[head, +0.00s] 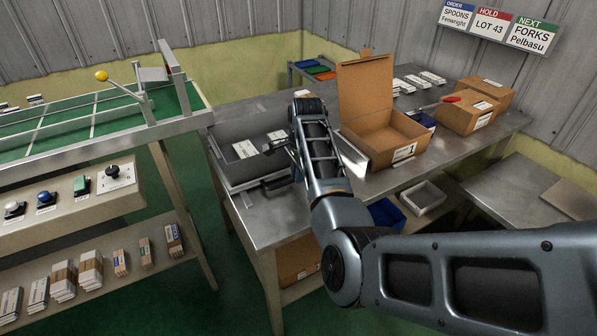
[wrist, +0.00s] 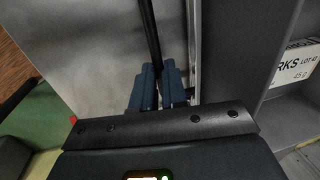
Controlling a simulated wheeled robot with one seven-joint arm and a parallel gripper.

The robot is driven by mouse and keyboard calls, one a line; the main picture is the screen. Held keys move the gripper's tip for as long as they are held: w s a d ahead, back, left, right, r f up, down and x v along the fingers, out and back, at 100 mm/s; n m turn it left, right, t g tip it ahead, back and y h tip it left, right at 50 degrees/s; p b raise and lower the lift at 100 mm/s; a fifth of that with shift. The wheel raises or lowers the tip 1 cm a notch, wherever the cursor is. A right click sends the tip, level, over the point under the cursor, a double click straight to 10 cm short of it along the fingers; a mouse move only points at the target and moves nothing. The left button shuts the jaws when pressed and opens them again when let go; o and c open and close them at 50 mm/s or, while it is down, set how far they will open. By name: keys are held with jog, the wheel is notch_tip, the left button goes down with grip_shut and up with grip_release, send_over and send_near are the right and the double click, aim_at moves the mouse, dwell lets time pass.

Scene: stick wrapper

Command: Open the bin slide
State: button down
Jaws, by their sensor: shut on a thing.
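The dark grey bin (head: 238,178) sits at the left end of the metal table, with white labelled packets (head: 246,149) in it. In the wrist view its grey wall (wrist: 235,45) stands at the right, with a packet label (wrist: 298,65) beyond. My gripper (wrist: 160,88) points down over the table by the bin. Its blue-grey fingers are shut on a thin dark strip (wrist: 149,30), which looks like the bin slide's edge. In the head view my wrist partly hides this spot, and how far the slide stands open cannot be told.
An open cardboard box (head: 385,140) stands right of my arm, with a red-handled tool (head: 450,100) and closed cartons (head: 470,115) beyond. A green-bedded bench (head: 100,120) with a button panel (head: 70,195) stands left across a gap. Bare metal table (head: 265,215) shows in front of the bin.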

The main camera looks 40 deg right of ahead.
dwell(0.3)
jog(key=c, duration=1.2)
grip_release()
jog(key=shift+o, duration=0.2)
notch_tip(320, 180, up, 8)
jog(key=s, duration=0.1)
jog(key=shift+s+a+f, duration=0.15)
jog(key=shift+s+a, duration=0.05)
